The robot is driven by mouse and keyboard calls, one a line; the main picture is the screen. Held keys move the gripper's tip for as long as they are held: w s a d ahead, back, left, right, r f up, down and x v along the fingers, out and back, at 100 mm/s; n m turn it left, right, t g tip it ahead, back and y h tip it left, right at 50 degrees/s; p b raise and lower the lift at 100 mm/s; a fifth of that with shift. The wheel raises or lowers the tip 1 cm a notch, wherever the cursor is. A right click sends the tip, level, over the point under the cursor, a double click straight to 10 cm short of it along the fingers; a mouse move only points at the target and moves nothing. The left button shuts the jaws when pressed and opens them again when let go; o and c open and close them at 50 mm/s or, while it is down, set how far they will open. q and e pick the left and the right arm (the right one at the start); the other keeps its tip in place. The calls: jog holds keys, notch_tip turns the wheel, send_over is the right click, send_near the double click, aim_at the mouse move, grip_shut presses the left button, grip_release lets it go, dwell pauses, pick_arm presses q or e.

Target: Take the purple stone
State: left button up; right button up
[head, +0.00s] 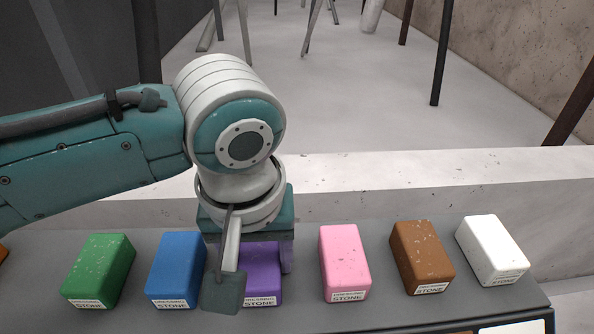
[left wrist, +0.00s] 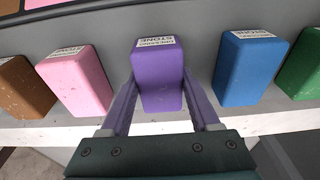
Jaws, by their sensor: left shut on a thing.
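The purple stone (head: 262,287) is a block with a white label, standing in a row on the grey slab between the blue and pink stones. My left gripper covers much of it in the head view. In the left wrist view the purple stone (left wrist: 158,75) sits between the two fingers of my left gripper (left wrist: 158,95), one finger along each side. The left gripper is shut on it. I cannot tell any gap between the stone and the slab. My right gripper is not in view.
A blue stone (head: 176,270) and a green stone (head: 98,270) stand left of it in the head view. A pink stone (head: 344,262), a brown stone (head: 421,256) and a white stone (head: 491,249) stand to the right. A pale ledge (head: 420,178) runs behind the slab (head: 385,314).

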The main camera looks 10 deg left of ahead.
pick_arm(q)
grip_shut()
